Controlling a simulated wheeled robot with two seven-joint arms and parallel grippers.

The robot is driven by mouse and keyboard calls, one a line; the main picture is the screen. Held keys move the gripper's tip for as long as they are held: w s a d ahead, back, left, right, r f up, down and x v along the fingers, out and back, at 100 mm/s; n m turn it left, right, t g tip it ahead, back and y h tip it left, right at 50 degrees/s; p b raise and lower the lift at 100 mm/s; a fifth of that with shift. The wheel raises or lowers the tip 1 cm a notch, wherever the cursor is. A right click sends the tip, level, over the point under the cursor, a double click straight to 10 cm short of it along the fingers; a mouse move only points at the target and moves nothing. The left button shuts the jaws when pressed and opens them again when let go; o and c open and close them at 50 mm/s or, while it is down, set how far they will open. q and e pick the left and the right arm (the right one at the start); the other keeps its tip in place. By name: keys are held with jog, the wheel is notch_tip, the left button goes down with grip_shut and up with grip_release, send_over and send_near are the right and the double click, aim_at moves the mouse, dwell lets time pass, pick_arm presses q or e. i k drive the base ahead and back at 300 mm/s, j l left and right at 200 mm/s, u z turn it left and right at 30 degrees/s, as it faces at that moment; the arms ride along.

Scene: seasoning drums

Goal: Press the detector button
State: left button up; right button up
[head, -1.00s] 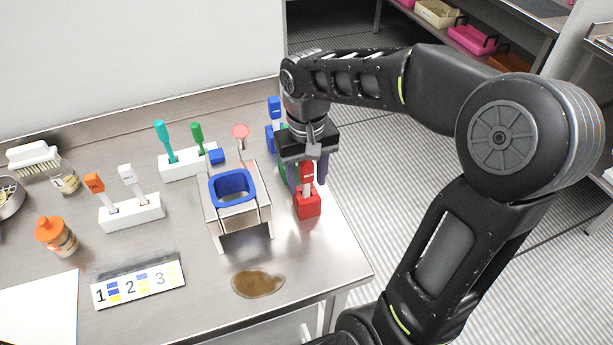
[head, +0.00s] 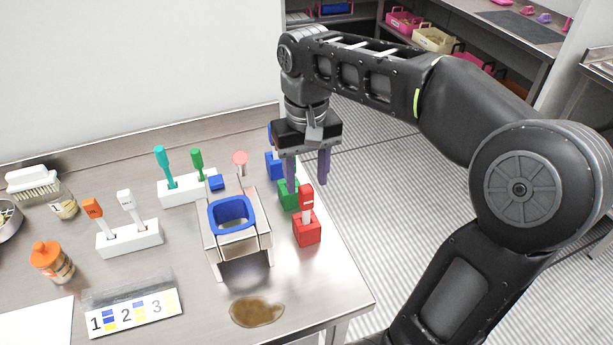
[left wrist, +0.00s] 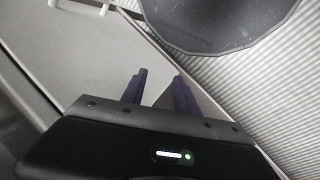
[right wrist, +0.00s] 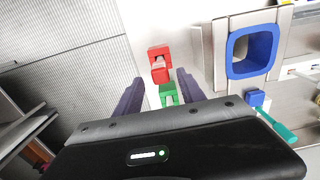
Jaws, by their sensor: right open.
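No part is plainly marked as a detector button. A metal stand with a blue rectangular ring (head: 232,214) is at the middle of the table; it also shows in the right wrist view (right wrist: 252,50). A small blue block (head: 216,183) sits by its rear edge, and a pink round-topped piece (head: 240,157) stands behind it. My right gripper (head: 307,186) is open and empty, pointing down above the table's right edge, right of the stand. In the right wrist view, red and green holders lie beyond its fingers. My left gripper (left wrist: 161,74) is open and empty, outside the head view.
A red holder with red-handled tool (head: 307,232), a green holder (head: 288,195) and a blue one line the right edge. White racks (head: 130,237) with handled tools, an orange-capped bottle (head: 52,262) and a numbered plate (head: 132,311) are left. A brown spill (head: 257,312) lies in front.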

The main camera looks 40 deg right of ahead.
aim_at(216, 181)
jog(key=k+j, duration=0.2)
jog(key=k, duration=0.25)
jog(key=k+j, duration=0.25)
jog(key=k, duration=0.25)
